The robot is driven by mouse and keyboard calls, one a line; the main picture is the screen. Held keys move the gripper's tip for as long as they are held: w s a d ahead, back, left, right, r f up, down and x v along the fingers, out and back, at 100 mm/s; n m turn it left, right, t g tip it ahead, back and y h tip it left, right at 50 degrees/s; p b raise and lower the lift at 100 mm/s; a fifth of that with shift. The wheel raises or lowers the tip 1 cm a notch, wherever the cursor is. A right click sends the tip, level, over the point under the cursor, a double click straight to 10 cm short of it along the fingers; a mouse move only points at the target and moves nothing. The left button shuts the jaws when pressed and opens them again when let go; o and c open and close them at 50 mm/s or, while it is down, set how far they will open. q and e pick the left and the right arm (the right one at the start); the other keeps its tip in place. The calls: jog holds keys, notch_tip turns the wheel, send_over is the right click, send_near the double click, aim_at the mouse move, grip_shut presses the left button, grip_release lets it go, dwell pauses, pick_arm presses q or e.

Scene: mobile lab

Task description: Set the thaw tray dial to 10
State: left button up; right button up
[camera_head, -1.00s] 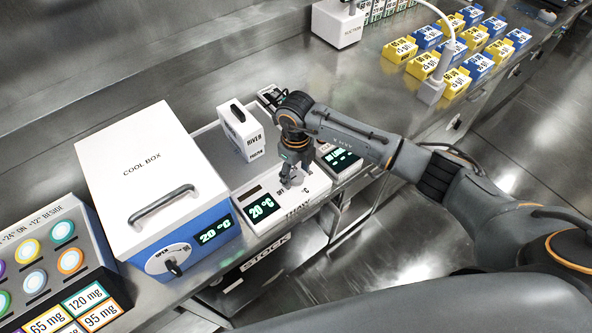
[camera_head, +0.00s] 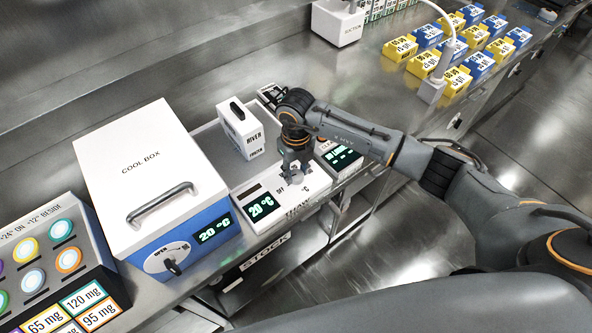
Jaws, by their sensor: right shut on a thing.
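The thaw tray (camera_head: 272,227) is a white unit on the steel bench, with "OFF" and "°C" marks on its sloped front panel. My right gripper (camera_head: 295,176) points down over the panel and is shut on the dial (camera_head: 295,183). The gripper fingers mostly cover the dial, so I cannot read its setting. My left gripper is not in view.
A white box labelled "RIVER" (camera_head: 241,130) stands on the tray's back part. The cool box (camera_head: 148,165) stands close on the left, and a device with a green display (camera_head: 341,157) on the right. Yellow and blue labelled blocks (camera_head: 458,50) stand farther along the bench.

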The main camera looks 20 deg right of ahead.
aim_at(297, 174)
jog(key=m, duration=0.4)
jog(key=shift+m+b, duration=0.3)
jog(key=shift+b, duration=0.05)
jog(key=m, duration=0.4)
jog(key=shift+d+m, duration=0.1)
jog(key=shift+m, duration=0.3)
jog(key=o, duration=1.2)
jog(key=shift+r, duration=0.15)
notch_tip(297, 174, up, 12)
jog(key=shift+f, duration=0.1)
jog(key=shift+f, duration=0.1)
